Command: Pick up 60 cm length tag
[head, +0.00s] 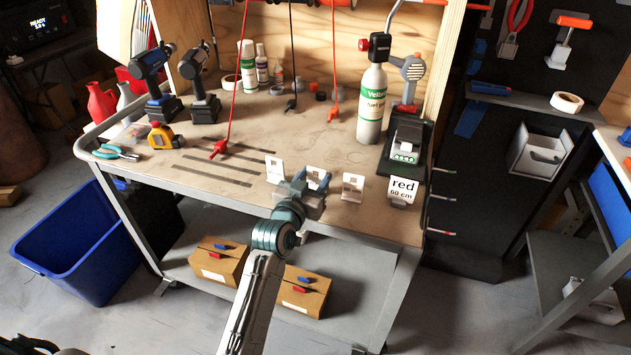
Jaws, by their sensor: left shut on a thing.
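A row of small white tags stands along the front edge of the workbench. My left gripper (314,185) reaches in from below and is shut on one white tag (316,173), second from the left. The fingers hide part of it, and I cannot read any marking on it. Another white tag (275,168) stands to its left and one more white tag (352,186) to its right. My right gripper is not in view.
The workbench (255,140) holds drills, a tape measure (162,137) and red hooked leads. A green-and-white gas cylinder (371,105) and a black device (405,142) stand behind the tags at right. Cardboard boxes (219,261) sit on the lower shelf.

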